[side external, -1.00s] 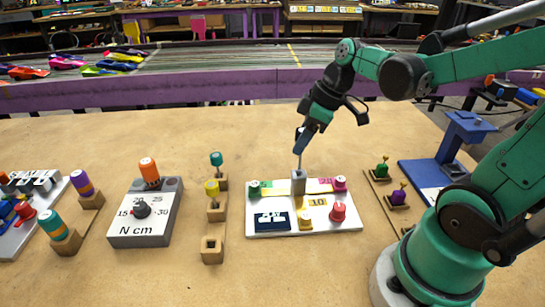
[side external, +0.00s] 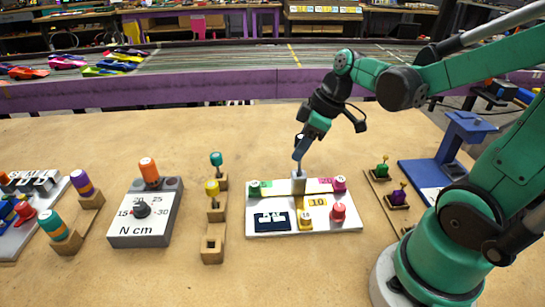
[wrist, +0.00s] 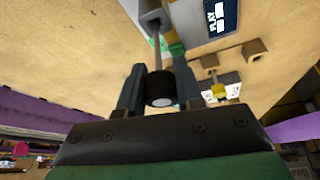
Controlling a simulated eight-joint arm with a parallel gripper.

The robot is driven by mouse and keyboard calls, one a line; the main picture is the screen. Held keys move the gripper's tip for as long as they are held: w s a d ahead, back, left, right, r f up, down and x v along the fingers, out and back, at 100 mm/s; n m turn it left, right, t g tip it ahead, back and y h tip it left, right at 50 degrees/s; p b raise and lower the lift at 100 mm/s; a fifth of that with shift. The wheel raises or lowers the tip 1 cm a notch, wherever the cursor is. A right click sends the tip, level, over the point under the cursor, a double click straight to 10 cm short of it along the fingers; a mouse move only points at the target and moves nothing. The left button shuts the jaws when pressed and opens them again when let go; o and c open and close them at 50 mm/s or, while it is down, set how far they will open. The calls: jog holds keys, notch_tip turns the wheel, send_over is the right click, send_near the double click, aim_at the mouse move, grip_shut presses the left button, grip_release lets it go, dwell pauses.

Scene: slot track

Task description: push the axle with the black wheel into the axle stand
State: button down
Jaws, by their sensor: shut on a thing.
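My gripper (side external: 300,152) is above the white board, with its fingers pointing down. In the wrist view my gripper (wrist: 160,78) is shut on the black wheel (wrist: 160,90), one finger on each side. The thin grey axle (wrist: 157,52) runs from the wheel to the grey axle stand (wrist: 150,15), and its far end appears to be inside the stand.
A blue press (side external: 462,135) stands to the right. Wooden holders (side external: 213,248) stand to the left.

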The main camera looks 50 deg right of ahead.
aim_at(299, 174)
jog(key=shift+f, duration=2.1)
jog(key=c, duration=0.5)
grip_release()
jog(key=shift+v, duration=2.8)
jog(key=a+r+m+t+h, duration=0.2)
jog(key=a+m+t, duration=0.1)
jog(key=a+m, duration=0.3)
jog(key=shift+w+a+r, duration=0.15)
jog(key=shift+a, duration=0.4)
